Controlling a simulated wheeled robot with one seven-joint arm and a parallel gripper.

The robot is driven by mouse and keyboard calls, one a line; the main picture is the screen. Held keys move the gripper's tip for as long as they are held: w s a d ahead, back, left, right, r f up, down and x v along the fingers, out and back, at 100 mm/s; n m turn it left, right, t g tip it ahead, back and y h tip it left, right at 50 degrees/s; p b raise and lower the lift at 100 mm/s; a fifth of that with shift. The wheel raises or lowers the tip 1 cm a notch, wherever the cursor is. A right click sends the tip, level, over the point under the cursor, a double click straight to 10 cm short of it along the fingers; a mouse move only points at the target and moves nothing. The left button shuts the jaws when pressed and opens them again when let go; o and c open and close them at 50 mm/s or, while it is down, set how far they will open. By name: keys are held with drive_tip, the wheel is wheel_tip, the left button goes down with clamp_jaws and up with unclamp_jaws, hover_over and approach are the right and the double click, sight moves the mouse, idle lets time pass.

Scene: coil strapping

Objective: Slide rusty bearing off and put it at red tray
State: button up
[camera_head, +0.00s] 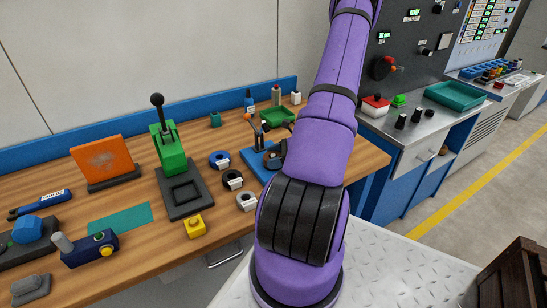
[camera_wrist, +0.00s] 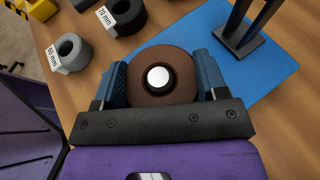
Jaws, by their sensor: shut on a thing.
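The rusty bearing (camera_wrist: 137,66) is a brown ring in the middle of the wrist view. A pin with a white round top (camera_wrist: 158,77) shows through its hole, so the ring is around the pin. My gripper (camera_wrist: 160,60) is shut on the bearing, one blue-grey finger on each side of it. In the head view my purple arm hides most of the gripper, beside a blue base plate (camera_head: 251,159) with a dark stand. I see no red tray in either view; a green tray (camera_head: 278,121) stands at the back of the bench.
Rings labelled 60 mm (camera_wrist: 70,52) and 70 mm (camera_wrist: 123,15) lie left of the bearing. A green press (camera_head: 172,150), an orange panel (camera_head: 105,162) and a yellow block (camera_head: 195,227) stand on the wooden bench. A teal tray (camera_head: 455,96) sits on the right counter.

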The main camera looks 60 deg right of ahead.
drive_tip(key=shift+r, duration=2.8)
